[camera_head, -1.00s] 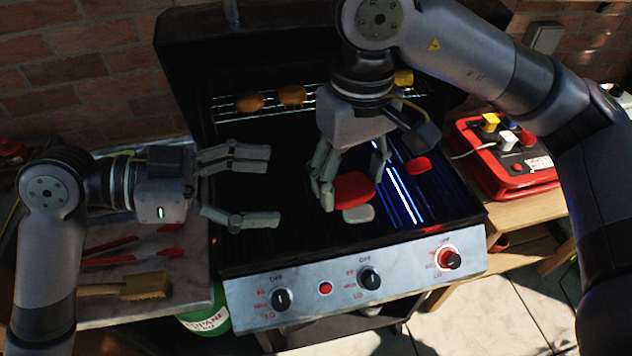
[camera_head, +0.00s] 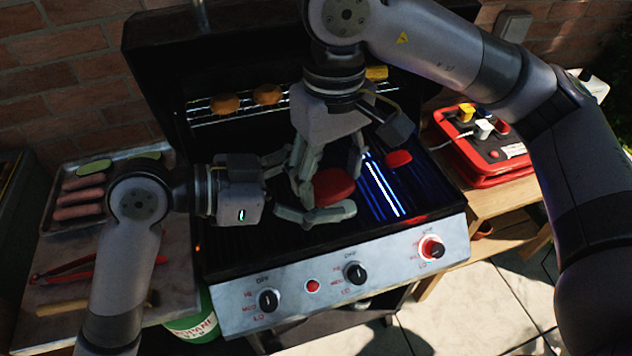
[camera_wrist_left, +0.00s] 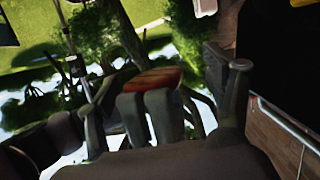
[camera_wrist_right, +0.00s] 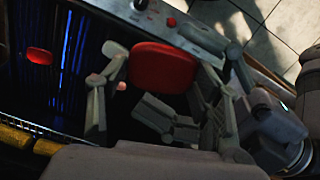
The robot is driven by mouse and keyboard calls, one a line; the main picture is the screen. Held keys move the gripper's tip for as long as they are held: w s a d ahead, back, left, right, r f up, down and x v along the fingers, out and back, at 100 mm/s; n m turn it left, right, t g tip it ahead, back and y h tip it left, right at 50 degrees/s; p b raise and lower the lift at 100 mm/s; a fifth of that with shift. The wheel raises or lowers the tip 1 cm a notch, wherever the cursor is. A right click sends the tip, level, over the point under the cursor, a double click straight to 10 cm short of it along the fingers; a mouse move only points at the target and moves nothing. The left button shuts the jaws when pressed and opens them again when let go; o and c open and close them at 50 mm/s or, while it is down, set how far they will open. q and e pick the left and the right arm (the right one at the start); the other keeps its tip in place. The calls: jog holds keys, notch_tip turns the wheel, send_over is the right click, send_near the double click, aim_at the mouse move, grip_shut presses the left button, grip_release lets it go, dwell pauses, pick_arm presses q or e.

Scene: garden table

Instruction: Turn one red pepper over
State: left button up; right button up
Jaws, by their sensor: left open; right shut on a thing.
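A large red pepper piece (camera_head: 333,187) is held just above the dark grill grate (camera_head: 260,240). My right gripper (camera_head: 331,176) is shut on it from above; the pepper also shows in the right wrist view (camera_wrist_right: 163,68). My left gripper (camera_head: 318,186) is open, its fingers reaching in from the left around the same pepper, one behind and one in front. The pepper shows close to its fingers in the left wrist view (camera_wrist_left: 155,78); contact cannot be told. A smaller red pepper piece (camera_head: 397,158) lies on the grate to the right.
Buns (camera_head: 268,94) and a yellow piece (camera_head: 377,73) sit on the upper rack. A tray (camera_head: 52,222) with sausages, red tongs (camera_head: 75,268) and a side shelf are at left. A red case (camera_head: 488,165) stands on the right table. Knobs (camera_head: 268,300) line the grill front.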

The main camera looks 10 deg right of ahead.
pick_arm(q)
jog(key=shift+c, duration=0.2)
jog(key=shift+w, duration=0.1)
jog(key=c, duration=1.2)
jog(key=shift+c, duration=0.6)
pick_arm(e)
jog(key=o, duration=0.7)
jog(key=shift+s, duration=0.1)
pick_arm(q)
jog(key=shift+c, duration=0.8)
pick_arm(e)
jog(key=shift+o, duration=0.7)
pick_arm(q)
jog(key=shift+w+a, duration=0.1)
pick_arm(e)
jog(key=o, duration=0.3)
